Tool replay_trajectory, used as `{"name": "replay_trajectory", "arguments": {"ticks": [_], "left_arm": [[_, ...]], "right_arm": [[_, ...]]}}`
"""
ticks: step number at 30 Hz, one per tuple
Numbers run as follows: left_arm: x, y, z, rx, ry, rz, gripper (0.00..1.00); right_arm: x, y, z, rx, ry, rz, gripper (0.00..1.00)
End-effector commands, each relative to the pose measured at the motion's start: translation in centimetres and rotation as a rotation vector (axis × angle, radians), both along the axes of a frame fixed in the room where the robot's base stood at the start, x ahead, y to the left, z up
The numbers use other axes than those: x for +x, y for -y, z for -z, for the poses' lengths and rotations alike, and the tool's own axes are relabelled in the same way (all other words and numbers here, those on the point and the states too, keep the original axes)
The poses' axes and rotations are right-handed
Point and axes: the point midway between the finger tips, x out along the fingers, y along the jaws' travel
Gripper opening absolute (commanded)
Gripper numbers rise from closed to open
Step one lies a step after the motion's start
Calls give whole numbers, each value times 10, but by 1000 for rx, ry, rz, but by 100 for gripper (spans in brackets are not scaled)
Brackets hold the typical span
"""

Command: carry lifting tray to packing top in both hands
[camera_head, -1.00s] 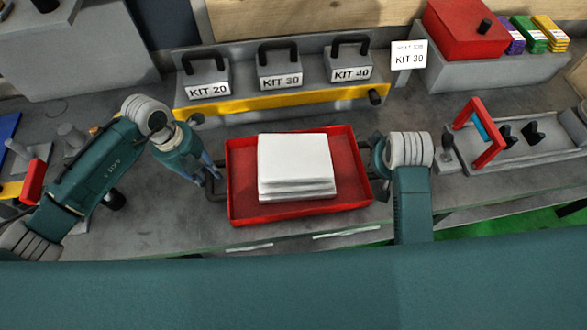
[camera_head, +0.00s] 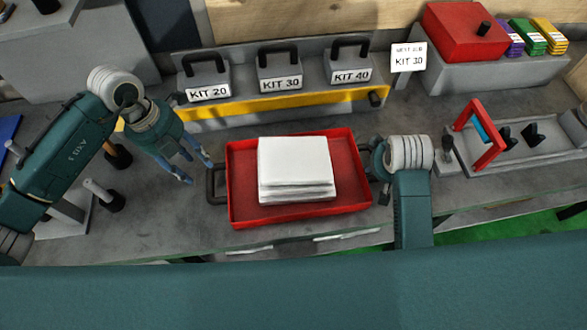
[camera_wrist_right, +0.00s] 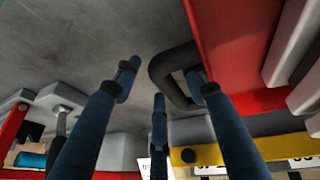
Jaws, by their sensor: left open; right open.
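The red lifting tray (camera_head: 347,175) lies on the grey bench top, with a stack of white slabs (camera_head: 295,162) in it. Its dark left handle (camera_head: 213,186) stands clear of any fingers. My left gripper (camera_head: 198,172) is open and empty, a little up and left of that handle. My right gripper (camera_wrist_right: 163,88) is open at the tray's right handle (camera_wrist_right: 165,72), which shows between its spread fingers in the right wrist view. In the head view, my right wrist mostly hides that handle and those fingers. I cannot tell whether they touch it.
Weights marked KIT 20 (camera_head: 207,78), KIT 30 (camera_head: 279,68) and KIT 40 (camera_head: 350,63) stand behind the tray on a yellow-fronted ledge (camera_head: 280,104). A sign (camera_head: 408,58) reads KIT 30. A fixture with a red frame (camera_head: 487,150) stands at the right. Pegs (camera_head: 103,193) stand at the left.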

Motion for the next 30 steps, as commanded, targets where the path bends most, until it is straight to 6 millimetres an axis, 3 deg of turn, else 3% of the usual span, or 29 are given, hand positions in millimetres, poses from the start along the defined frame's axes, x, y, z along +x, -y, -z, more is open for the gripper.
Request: {"name": "replay_trajectory", "arguments": {"ticks": [4,11,24,30], "left_arm": [[0,-5,-23,0,3,-1,44],[-1,-6,-35,-1,0,0,44],[-1,-6,-34,-1,0,0,44],[-1,-6,-34,-1,0,0,44]], "right_arm": [[0,0,0,0,0,0,44],[-2,-1,-7,0,2,0,44],[-35,-13,-84,0,5,-1,44],[-45,-17,-105,-1,1,0,44]]}}
